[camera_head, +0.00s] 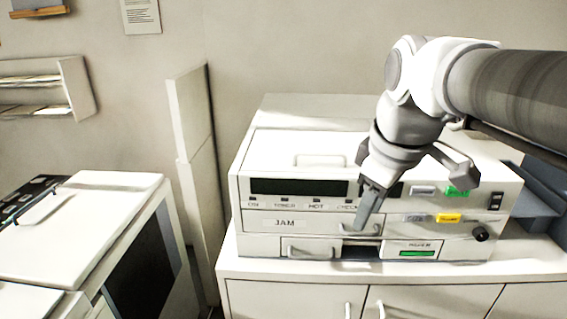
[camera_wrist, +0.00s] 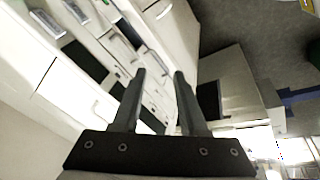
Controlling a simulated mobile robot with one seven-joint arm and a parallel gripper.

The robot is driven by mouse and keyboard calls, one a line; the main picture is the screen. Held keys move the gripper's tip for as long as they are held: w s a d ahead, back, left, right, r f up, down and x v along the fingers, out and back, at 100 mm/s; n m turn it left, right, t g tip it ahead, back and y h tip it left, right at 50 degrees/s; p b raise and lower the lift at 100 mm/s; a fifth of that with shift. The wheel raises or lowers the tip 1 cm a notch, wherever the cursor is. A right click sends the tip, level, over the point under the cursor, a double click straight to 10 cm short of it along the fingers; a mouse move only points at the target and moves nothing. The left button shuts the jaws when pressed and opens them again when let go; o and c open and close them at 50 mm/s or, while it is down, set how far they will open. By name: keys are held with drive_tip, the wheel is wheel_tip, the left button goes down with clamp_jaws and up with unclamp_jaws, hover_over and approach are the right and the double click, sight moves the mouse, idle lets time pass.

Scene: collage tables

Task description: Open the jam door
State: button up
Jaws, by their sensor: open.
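The jam door (camera_head: 318,224) is the white front panel labelled JAM on the printer-like machine. It looks shut, flush with the front. Its bar handle (camera_head: 345,230) is at the panel's right end. My gripper (camera_head: 370,208) is in front of this handle, pointing down, and overlaps the handle's right part in the head view. I cannot tell whether it touches the handle. In the wrist view my gripper (camera_wrist: 160,75) shows two separate fingers with nothing between them. White panels and handles show beyond them, but I cannot tell which is the jam door there.
Below the door are a handled drawer (camera_head: 305,249), a dark slot and a green-marked panel (camera_head: 412,250). Green and yellow buttons (camera_head: 447,218) and a black knob (camera_head: 480,233) are at right. The machine stands on a white cabinet (camera_head: 290,301). Another white machine (camera_head: 80,220) is at left.

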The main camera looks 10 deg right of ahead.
sight(365, 233)
drive_tip(key=w+d+r+n+g, duration=0.2)
drive_tip(key=w+d+r+n, duration=0.1)
drive_tip(key=w+d+n, duration=0.45)
drive_tip(key=shift+n, duration=0.45)
drive_tip(key=w+f, duration=0.1)
drive_tip(key=f, duration=0.4)
drive_tip(key=w+a+f+b, duration=0.1)
drive_tip(key=f, duration=0.5)
drive_tip(key=w+f+b, duration=0.1)
drive_tip(key=w+f, duration=0.1)
drive_tip(key=f, duration=0.4)
drive_tip(key=shift+a+f, duration=0.1)
drive_tip(key=shift+a, duration=0.15)
clamp_jaws()
